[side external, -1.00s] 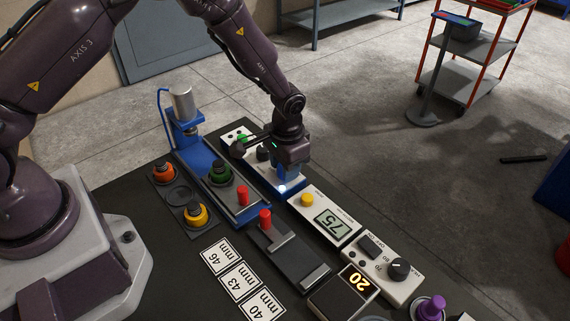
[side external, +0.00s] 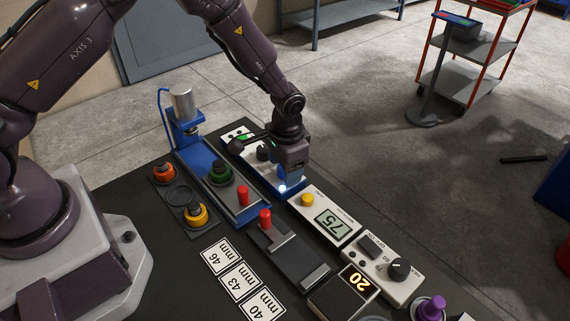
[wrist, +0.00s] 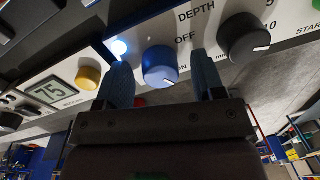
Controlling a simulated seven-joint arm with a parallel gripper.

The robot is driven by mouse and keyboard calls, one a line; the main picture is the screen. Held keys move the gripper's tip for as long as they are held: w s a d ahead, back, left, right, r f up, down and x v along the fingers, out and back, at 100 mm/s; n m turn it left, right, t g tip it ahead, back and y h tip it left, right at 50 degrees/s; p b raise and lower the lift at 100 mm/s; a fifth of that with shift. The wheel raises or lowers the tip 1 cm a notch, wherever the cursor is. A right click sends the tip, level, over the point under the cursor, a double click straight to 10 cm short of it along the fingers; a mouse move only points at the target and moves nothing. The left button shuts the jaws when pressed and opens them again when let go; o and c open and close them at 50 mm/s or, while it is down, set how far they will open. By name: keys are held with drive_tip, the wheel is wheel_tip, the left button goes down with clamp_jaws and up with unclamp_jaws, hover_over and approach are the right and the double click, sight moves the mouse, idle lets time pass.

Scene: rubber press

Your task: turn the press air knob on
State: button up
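The press air knob (wrist: 160,66) is a blue dial on a pale panel, in the wrist view, beside the printed OFF and ON. A white mark shows low on its right side; its exact setting is hard to read. My gripper (wrist: 162,72) is open, with one blue finger on each side of the knob and visible gaps. I cannot tell how deep the fingers reach. In the side view my gripper (side external: 288,180) is over the panel and hides the knob. The press (side external: 186,115) stands to the left of it.
A lit white lamp (wrist: 120,47) is near the knob. A black depth knob (wrist: 246,38) sits right of it. A yellow button (side external: 307,200) and a display reading 75 (side external: 332,224) are on the adjoining box. Several colored pieces and black knobs crowd the table.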

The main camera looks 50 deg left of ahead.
wheel_tip(320, 180, up, 13)
drive_tip(key=shift+d, duration=0.4)
idle(0.4)
drive_tip(key=s+a+r+n+t, duration=0.1)
drive_tip(key=s+a+r+t, duration=0.1)
drive_tip(key=s+r, duration=0.7)
drive_tip(key=s+a+r+n+t, duration=0.1)
drive_tip(key=s+a+r+t, duration=0.2)
drive_tip(key=s+r, duration=0.7)
drive_tip(key=s+a, duration=0.1)
drive_tip(key=s, duration=0.3)
drive_tip(key=shift+s+h, duration=0.2)
drive_tip(key=shift+h, duration=0.1)
